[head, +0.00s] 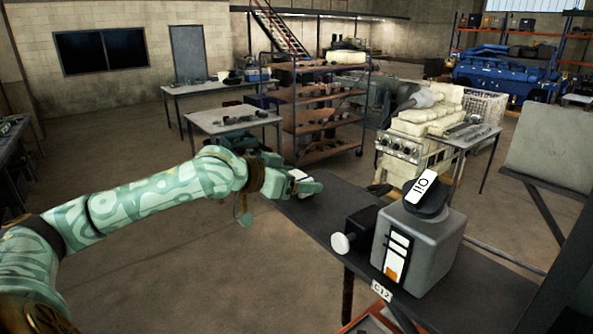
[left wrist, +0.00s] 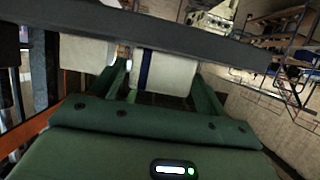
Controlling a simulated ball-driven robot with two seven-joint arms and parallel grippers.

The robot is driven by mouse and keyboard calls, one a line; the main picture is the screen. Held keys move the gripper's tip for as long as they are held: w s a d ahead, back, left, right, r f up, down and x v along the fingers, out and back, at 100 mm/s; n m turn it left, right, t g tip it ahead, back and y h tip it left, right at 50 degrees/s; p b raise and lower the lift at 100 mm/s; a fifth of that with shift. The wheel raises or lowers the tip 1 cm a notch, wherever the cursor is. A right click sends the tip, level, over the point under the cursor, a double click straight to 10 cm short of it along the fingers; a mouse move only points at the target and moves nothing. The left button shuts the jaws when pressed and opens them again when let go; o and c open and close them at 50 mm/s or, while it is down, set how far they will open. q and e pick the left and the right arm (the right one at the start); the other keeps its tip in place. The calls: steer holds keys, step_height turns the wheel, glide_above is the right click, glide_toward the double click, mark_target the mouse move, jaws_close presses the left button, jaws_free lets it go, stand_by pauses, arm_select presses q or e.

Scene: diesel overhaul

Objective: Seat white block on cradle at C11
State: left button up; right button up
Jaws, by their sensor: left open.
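My left gripper (head: 308,187) is at the far left end of the dark bench, with a small white block (head: 297,175) at its fingers. In the left wrist view the green fingers (left wrist: 160,90) are apart. A white block with a dark blue stripe (left wrist: 172,73) shows between and beyond them; contact cannot be told. A second white piece (left wrist: 85,50) lies left of it. No C11 label is readable, and I cannot make out the cradle. My right gripper is not in view.
The dark bench (head: 325,210) carries a grey box-shaped device (head: 436,245) and a black part with a white knob (head: 341,243). A C12 label (head: 381,290) is on its near edge. A dark bar (left wrist: 170,48) crosses the wrist view. A shelf rack (head: 318,115) stands behind.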

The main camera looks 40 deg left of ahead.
arm_select(q)
steer(key=shift+s, duration=0.1)
steer(key=c, duration=0.8)
steer(key=shift+r, duration=1.5)
steer(key=shift+c, duration=0.2)
